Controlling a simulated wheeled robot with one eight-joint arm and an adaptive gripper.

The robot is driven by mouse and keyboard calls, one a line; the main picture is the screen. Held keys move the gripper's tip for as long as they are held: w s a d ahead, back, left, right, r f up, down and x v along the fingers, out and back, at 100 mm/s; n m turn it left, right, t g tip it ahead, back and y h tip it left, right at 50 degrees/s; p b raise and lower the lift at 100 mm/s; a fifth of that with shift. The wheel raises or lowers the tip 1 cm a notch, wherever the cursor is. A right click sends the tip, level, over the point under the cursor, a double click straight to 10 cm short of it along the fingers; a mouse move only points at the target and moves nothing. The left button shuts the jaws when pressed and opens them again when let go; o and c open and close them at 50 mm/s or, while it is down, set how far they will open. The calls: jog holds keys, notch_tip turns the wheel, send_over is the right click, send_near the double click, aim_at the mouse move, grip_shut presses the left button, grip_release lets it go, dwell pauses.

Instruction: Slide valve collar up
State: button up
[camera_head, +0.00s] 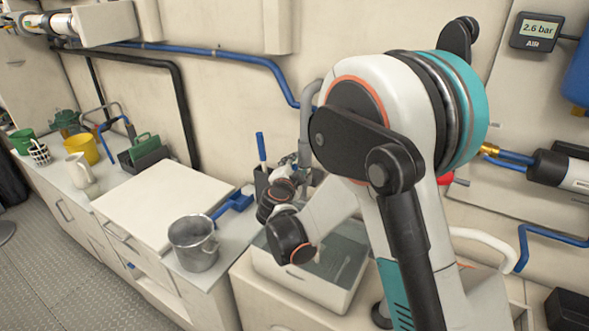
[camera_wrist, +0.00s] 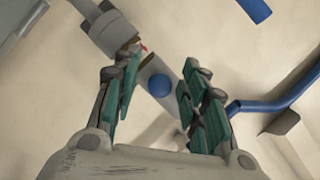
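In the wrist view, my gripper (camera_wrist: 160,98) is open, with its green-padded fingers spread apart. A light grey tube with a blue round button (camera_wrist: 159,86) shows in the gap between them. A wider grey ring-shaped fitting (camera_wrist: 112,32) sits at the upper left, beyond the left finger and close to its tip; a small red mark shows by it. Which part is the valve collar I cannot tell for sure. I cannot tell whether the left finger touches the fitting. In the head view, my arm hides most of this area; a curved grey pipe (camera_head: 306,115) rises behind it.
A blue pipe (camera_wrist: 275,104) with a dark bracket runs right of my gripper. In the head view, a grey metal pot (camera_head: 194,243), a blue-handled tool (camera_head: 233,203) and a clear-lidded box (camera_head: 340,262) are on the counter below my arm.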

aim_at(297, 146)
jog(key=shift+c, duration=0.6)
grip_shut()
notch_tip(297, 146, up, 6)
jog(key=p, duration=0.3)
jog(key=shift+r, duration=0.15)
jog(key=shift+o, duration=0.6)
grip_release()
jog(key=v, duration=1.2)
